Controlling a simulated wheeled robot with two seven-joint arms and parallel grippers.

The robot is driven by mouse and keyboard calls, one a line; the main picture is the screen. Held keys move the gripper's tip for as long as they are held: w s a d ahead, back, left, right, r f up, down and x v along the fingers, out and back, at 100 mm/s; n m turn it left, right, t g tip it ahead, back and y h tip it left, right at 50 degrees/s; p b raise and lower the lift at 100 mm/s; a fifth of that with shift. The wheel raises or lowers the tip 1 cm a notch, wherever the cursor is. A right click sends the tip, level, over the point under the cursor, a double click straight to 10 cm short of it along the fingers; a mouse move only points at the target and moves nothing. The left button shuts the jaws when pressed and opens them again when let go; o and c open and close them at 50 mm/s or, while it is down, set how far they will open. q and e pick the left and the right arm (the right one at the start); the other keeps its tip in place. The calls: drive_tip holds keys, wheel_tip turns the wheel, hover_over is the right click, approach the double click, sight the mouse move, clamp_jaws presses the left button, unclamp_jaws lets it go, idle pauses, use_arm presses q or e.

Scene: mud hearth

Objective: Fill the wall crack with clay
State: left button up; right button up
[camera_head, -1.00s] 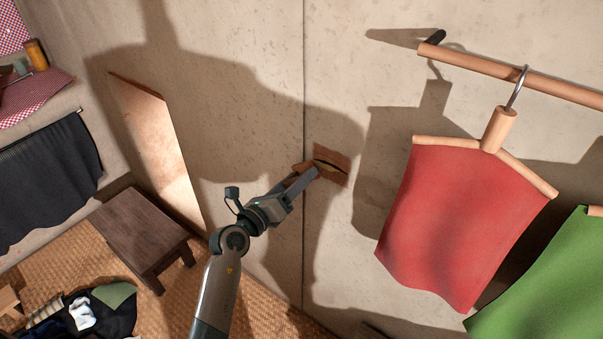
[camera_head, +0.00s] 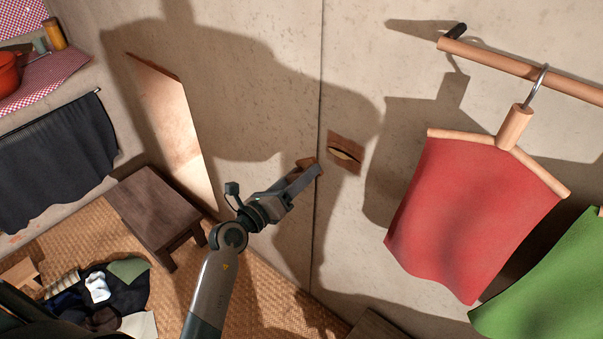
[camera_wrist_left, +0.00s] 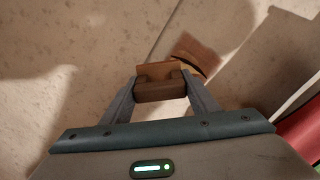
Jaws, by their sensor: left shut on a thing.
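The wall crack (camera_head: 345,154) is a dark, lens-shaped slit with a pale inside in a brown patch on the wall, right of the vertical seam. Its patch also shows in the left wrist view (camera_wrist_left: 198,52), partly hidden behind what I hold. My left gripper (camera_head: 312,171) is shut on a brown piece of clay (camera_wrist_left: 160,85), which sits between both fingertips. In the head view only a bit of the clay (camera_head: 305,162) shows beside the fingers. The gripper is lower left of the crack, with a gap in the picture. My right gripper is not in view.
A red cloth (camera_head: 470,215) and a green cloth (camera_head: 545,285) hang from a wooden rail (camera_head: 520,70) at the right. A dark wooden stool (camera_head: 155,210) stands at the left. Clothes (camera_head: 110,290) lie on the woven floor. The wall around the crack is clear.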

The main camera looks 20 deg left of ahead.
use_arm(q)
drive_tip(key=shift+p+v, duration=0.45)
drive_tip(key=shift+v, duration=0.95)
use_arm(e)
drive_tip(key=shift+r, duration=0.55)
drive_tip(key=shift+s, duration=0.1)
use_arm(q)
drive_tip(key=shift+x, duration=0.75)
drive_tip(key=shift+p+x, duration=0.8)
drive_tip(key=shift+x, duration=2)
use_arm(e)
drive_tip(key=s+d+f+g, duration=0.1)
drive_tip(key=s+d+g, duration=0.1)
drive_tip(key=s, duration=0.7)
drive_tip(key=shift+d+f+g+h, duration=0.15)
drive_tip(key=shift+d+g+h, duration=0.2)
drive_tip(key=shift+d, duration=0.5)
use_arm(q)
drive_tip(key=shift+x, duration=0.95)
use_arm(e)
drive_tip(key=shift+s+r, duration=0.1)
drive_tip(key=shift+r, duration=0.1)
use_arm(q)
drive_tip(key=shift+d, duration=0.1)
